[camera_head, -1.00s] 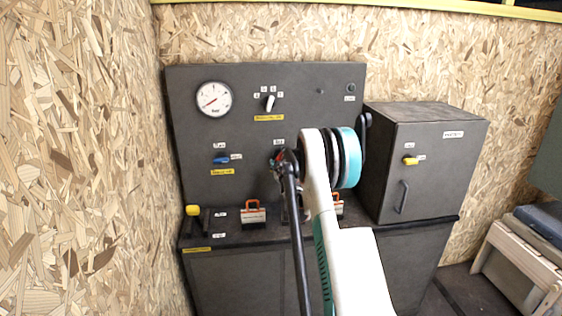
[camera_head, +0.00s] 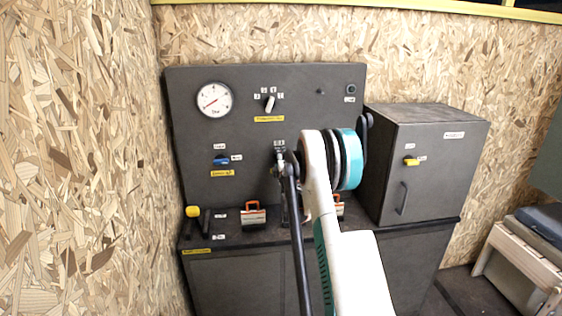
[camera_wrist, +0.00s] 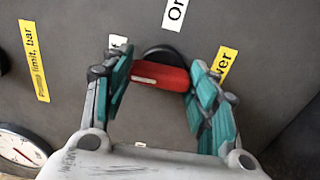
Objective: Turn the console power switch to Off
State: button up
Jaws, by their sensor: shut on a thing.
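The console power switch has a red handle (camera_wrist: 160,77) on a dark round base (camera_wrist: 162,54). In the wrist view the handle lies nearly level between the two teal pads of my gripper (camera_wrist: 163,92), which is shut on it. A pale mark shows towards the handle's left end. An "On" label (camera_wrist: 175,12) is above the switch. A partly hidden white label ending in "f" (camera_wrist: 118,45) is at upper left, behind the left finger. A partly covered yellow label ending in "ver" (camera_wrist: 226,63) is at right. In the head view my gripper (camera_head: 280,157) is at the panel; the switch cannot be made out there.
The grey panel also carries a round gauge (camera_head: 213,99), a selector knob (camera_head: 270,103) and a blue switch (camera_head: 221,160). Orange-handled items (camera_head: 253,215) stand on the ledge below.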

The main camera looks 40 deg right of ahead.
dwell(0.4)
jog(key=o, duration=1.1)
jog(key=shift+c, duration=0.2)
jog(key=v, duration=1.2)
